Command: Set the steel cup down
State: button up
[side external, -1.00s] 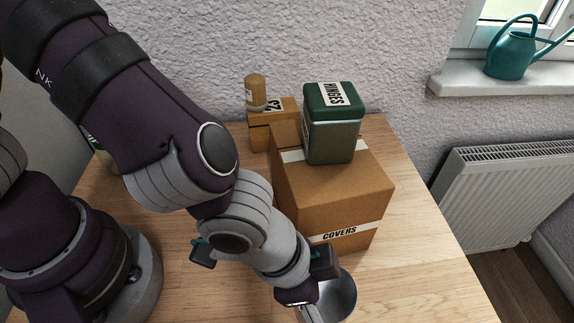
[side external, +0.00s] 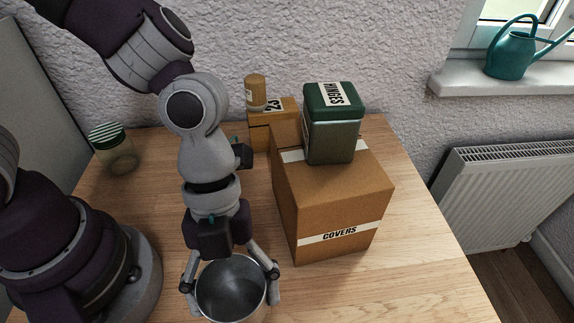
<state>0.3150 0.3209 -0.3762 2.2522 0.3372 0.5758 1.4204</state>
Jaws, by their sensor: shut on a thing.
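The steel cup (side external: 232,290) is at the bottom middle of the side external view, its open mouth facing up and its inside dark and empty. My gripper (side external: 231,288) is shut on it, with one finger on the left side of the cup and one on the right. The cup looks roughly upright, perhaps tilted a little toward the camera. Its base is hidden, so I cannot tell whether it touches the wooden table (side external: 390,290).
A cardboard box marked COVERS (side external: 335,205) stands right of the cup, with a green HINGES tin (side external: 333,122) on top. A smaller box (side external: 272,125) carrying a tan bottle (side external: 256,92) stands behind. A striped-lid jar (side external: 114,150) stands back left. The table's front right is bare.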

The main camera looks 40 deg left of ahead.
aim_at(236, 271)
jog(key=shift+m, duration=0.4)
notch_tip(236, 271, down, 8)
jog(key=shift+a+r, duration=0.1)
jog(key=o, duration=1.2)
jog(key=shift+n+y, duration=0.3)
jog(key=v, duration=1.2)
jog(key=shift+w+a, duration=0.2)
jog(key=shift+a, duration=0.05)
jog(key=w+a+r+n+t+y, duration=0.1)
jog(key=a+r+n+t, duration=0.1)
jog(key=a+n, duration=0.3)
jog(key=a+r+n+t+y, duration=0.1)
jog(key=a+r+n+t, duration=0.2)
jog(key=n, duration=0.9)
jog(key=w+a+r+n+t+y, duration=0.1)
jog(key=a+r+n+t, duration=0.2)
jog(key=a+n, duration=0.4)
jog(key=shift+w+a+r+n+t, duration=0.1)
jog(key=shift+w+n+t, duration=0.1)
jog(key=shift+n, duration=0.45)
jog(key=shift+w+n+t, duration=0.1)
jog(key=shift+w+n, duration=0.05)
jog(key=shift+n, duration=0.5)
